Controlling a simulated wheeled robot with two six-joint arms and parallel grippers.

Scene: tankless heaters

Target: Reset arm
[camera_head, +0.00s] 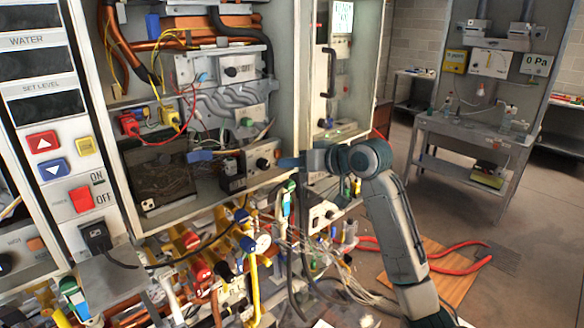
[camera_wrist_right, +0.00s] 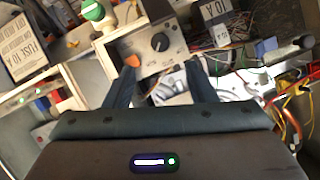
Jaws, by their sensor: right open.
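My right arm (camera_head: 398,225) rises from the lower right of the head view and bends left at the wrist. My right gripper (camera_head: 285,162) points left at the front of the open heater cabinet, near a grey box with a black knob (camera_head: 263,163). In the right wrist view, the two dark fingers of my right gripper (camera_wrist_right: 161,82) are apart, with nothing seen held between them. The box with the black knob (camera_wrist_right: 160,42) shows beyond the fingertips; whether they touch it I cannot tell. My left gripper is in neither view.
A control panel with a red up button (camera_head: 43,142) stands at the left. Below the cabinet is a clutter of valves, loose wires and a yellow pipe (camera_head: 254,285). Red-handled pliers (camera_head: 455,268) lie on the floor side. A grey workbench (camera_head: 470,135) stands at the back right, with open floor before it.

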